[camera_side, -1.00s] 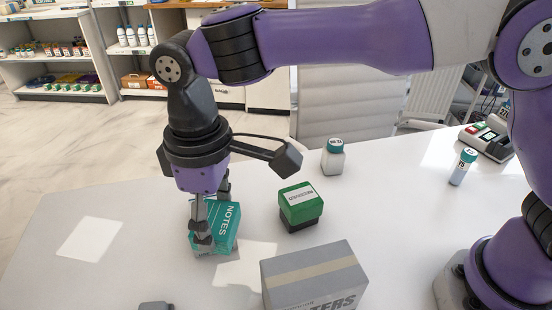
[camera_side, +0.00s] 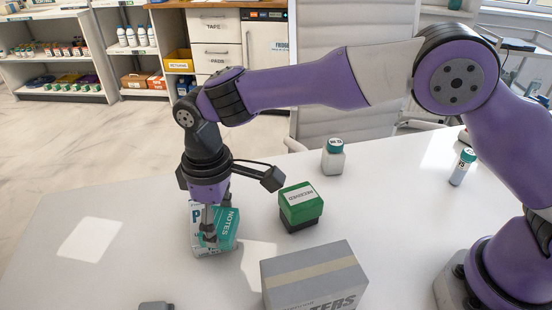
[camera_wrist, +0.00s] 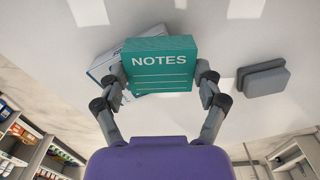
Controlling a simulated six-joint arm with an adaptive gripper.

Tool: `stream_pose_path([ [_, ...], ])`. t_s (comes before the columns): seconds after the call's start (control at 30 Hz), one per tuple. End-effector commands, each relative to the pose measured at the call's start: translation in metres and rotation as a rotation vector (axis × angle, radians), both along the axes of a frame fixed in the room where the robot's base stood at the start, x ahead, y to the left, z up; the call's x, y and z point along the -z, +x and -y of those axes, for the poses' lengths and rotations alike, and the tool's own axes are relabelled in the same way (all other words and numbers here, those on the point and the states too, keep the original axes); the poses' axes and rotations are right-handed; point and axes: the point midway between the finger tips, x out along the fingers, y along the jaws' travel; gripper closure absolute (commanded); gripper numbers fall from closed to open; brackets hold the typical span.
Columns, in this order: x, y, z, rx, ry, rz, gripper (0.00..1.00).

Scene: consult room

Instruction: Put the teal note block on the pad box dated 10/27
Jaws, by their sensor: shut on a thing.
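The teal note block (camera_side: 231,222), labelled NOTES, is between the fingers of my gripper (camera_side: 214,224). My gripper is shut on it. In the wrist view the block (camera_wrist: 160,66) sits between both fingertips (camera_wrist: 164,88), its NOTES face towards the camera. A white pad box (camera_side: 199,236) with teal print is at the block's left in the side view and partly hidden by it. In the wrist view the box (camera_wrist: 104,64) shows behind the block's left edge, turned at an angle to it. I cannot read a date, nor tell whether block and box touch.
A green-topped RECEIVED stamp (camera_side: 300,205) stands right of my gripper. A large grey carton (camera_side: 314,278) is in front. A bottle (camera_side: 333,157) and a tube (camera_side: 462,167) stand farther back. A grey object (camera_side: 156,305) lies at the front edge. The table's left is clear.

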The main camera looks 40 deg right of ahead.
Motion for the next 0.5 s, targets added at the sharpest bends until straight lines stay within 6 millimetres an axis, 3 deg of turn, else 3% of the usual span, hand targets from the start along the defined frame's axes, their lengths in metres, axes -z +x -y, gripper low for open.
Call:
stream_pose_path([
  [0.03,0.0014,-0.0001,0.0001,0.0,-0.001,-0.001,0.17],
  [0.07,0.0011,-0.0001,0.0001,0.0,0.0,0.0,0.02],
  [0.1,0.0011,-0.0001,0.0,0.0,0.0,0.0,0.0],
  [0.5,0.0002,0.0,0.0,0.0,0.0,0.0,0.0],
])
